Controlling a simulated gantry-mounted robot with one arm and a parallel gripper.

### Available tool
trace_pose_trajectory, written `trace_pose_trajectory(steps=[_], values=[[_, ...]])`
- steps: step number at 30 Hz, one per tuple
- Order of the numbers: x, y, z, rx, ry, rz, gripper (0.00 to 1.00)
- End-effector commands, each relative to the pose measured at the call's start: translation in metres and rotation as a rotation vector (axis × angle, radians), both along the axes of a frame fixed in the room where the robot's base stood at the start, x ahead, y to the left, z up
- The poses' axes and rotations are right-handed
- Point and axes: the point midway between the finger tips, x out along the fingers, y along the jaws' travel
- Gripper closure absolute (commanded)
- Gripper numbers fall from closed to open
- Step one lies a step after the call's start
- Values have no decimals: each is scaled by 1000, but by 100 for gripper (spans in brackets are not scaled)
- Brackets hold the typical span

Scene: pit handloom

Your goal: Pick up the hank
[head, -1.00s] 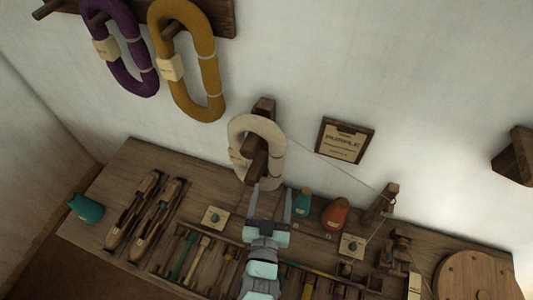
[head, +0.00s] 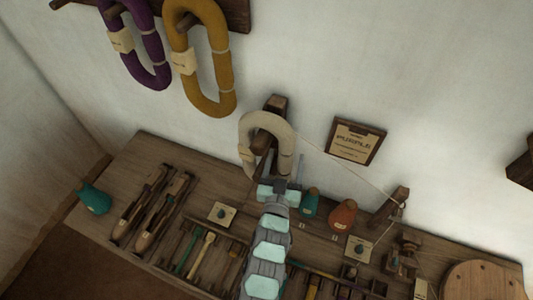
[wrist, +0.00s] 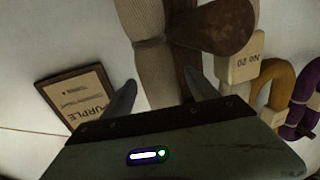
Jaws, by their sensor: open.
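A cream hank (head: 246,134) hangs as a loop on a dark wooden peg (head: 262,143) on the wall above the bench. My gripper (head: 281,172) is open at the hank's lower right side. In the wrist view, a strand of the cream hank (wrist: 151,60) passes between the open fingers (wrist: 160,85), with no grip visible. The peg end (wrist: 226,26) and a "No 20" tag (wrist: 240,57) are close beside it. A purple hank (head: 151,50) and a mustard hank (head: 217,65) hang on a rack at upper left. Part of the cream hank's lower end is hidden by my gripper.
A framed "PURPLE" card (head: 356,141) hangs to the right. A thin thread (head: 340,170) runs from the hank toward a wooden post (head: 390,205). The bench (head: 180,160) below holds shuttles, tools and small coloured items. The wall around the hank is mostly clear.

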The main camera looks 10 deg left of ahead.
Motion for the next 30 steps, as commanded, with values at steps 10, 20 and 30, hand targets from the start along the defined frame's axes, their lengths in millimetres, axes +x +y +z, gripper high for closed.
trace_pose_trajectory(steps=[10, 20, 30], values=[[0, 0, 0, 0, 0, 0, 47], [-1, 0, 0, 0, 0, 0, 74], [-1, 0, 0, 0, 0, 0, 100]])
